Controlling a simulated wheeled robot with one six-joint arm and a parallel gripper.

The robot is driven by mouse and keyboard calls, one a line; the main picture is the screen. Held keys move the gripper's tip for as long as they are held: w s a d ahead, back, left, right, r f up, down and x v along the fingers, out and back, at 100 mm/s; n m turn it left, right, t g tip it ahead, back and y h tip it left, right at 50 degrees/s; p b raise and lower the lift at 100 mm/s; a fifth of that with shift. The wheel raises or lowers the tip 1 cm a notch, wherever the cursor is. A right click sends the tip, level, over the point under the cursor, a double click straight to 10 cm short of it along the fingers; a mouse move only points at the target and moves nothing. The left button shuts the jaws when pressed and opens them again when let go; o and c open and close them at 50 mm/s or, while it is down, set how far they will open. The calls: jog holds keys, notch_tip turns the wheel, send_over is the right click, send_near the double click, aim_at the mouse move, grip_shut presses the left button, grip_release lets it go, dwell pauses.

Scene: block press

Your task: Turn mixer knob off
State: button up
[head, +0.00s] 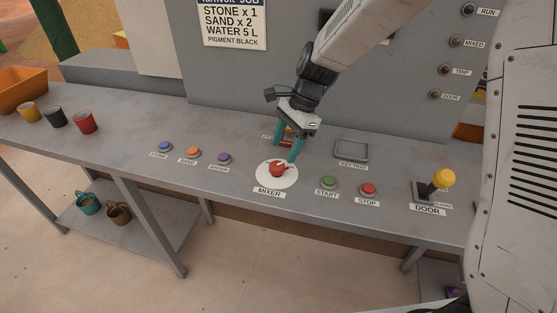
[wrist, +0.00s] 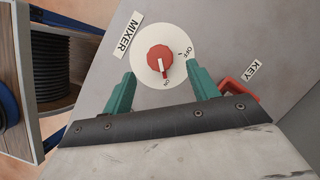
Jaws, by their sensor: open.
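The mixer knob (head: 277,169) is a red knob on a round white dial (head: 290,179) above the MIXER label on the grey bench. In the wrist view the knob (wrist: 160,59) has a white pointer line that points at the ON mark, with the OFF mark apart to its upper right. My gripper (head: 287,153) is above and just behind the knob, with teal fingers pointing down. In the wrist view my gripper (wrist: 158,86) is open, its fingers apart on either side of the knob's near edge. No contact with the knob is visible.
START (head: 329,182) and STOP (head: 368,189) buttons sit right of the dial, with the yellow-topped DOOR lever (head: 443,179) further right. Ingredient buttons (head: 194,152) lie left. A red key piece (wrist: 239,88) is near the right finger. A key tray (head: 351,151) lies behind.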

aim_at(277, 165)
jog(key=x, duration=0.5)
jog(key=shift+f, duration=0.1)
jog(key=c, duration=1)
